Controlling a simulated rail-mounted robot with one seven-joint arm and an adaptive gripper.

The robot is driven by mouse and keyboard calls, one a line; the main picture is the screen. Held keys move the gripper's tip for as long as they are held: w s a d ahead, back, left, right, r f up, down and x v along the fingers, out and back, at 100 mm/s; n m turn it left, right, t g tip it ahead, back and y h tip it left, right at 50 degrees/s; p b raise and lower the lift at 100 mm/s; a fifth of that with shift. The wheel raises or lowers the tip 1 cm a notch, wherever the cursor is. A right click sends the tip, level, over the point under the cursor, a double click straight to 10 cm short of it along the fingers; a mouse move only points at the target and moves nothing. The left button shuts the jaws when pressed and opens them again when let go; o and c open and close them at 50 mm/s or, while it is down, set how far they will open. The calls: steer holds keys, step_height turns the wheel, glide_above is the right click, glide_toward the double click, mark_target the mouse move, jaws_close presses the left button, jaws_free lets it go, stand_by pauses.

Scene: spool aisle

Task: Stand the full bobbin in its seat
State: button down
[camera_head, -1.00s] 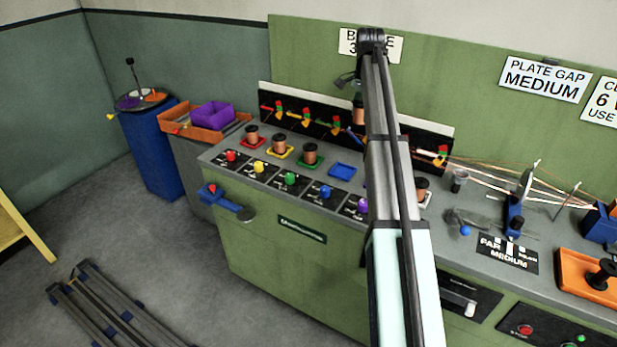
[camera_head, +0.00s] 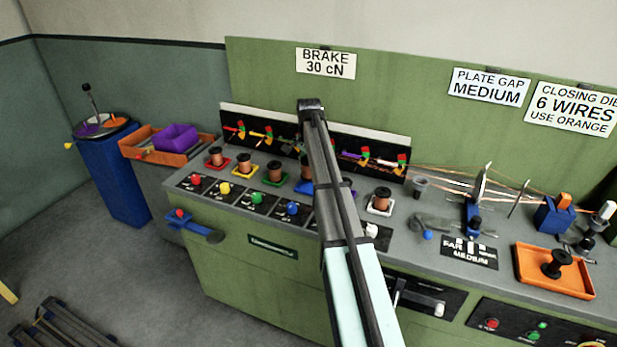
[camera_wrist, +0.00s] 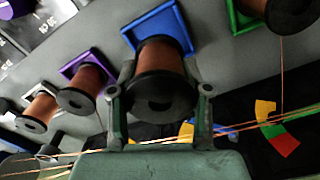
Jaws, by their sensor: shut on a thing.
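The full bobbin (camera_wrist: 160,58), wound with copper wire between black flanges, is between the two fingers of my gripper (camera_wrist: 160,92) in the wrist view. My gripper is shut on it. The bobbin is lined up with the blue square seat (camera_wrist: 146,24), its far end over or within the rim. I cannot tell whether it touches the bottom. In the head view, part of the blue seat (camera_head: 304,188) and a sliver of the bobbin (camera_head: 304,170) show beside my arm, which hides my gripper.
Bobbins stand in the neighbouring green seat (camera_head: 270,183), purple seat (camera_wrist: 72,66) and white seat (camera_head: 379,211). Red and yellow seats to the left also hold bobbins. Wires (camera_wrist: 235,127) cross close to my fingers. An orange tray (camera_head: 528,277) with a black spool lies right.

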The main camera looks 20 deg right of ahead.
mark_target(309, 178)
steer(key=shift+f+p, duration=0.4)
steer(key=shift+f, duration=2.1)
steer(key=shift+f, duration=0.15)
steer(key=c, duration=0.5)
jaws_free()
step_height(309, 178, up, 12)
steer(key=shift+r+b, duration=0.2)
steer(key=shift+b, duration=0.9)
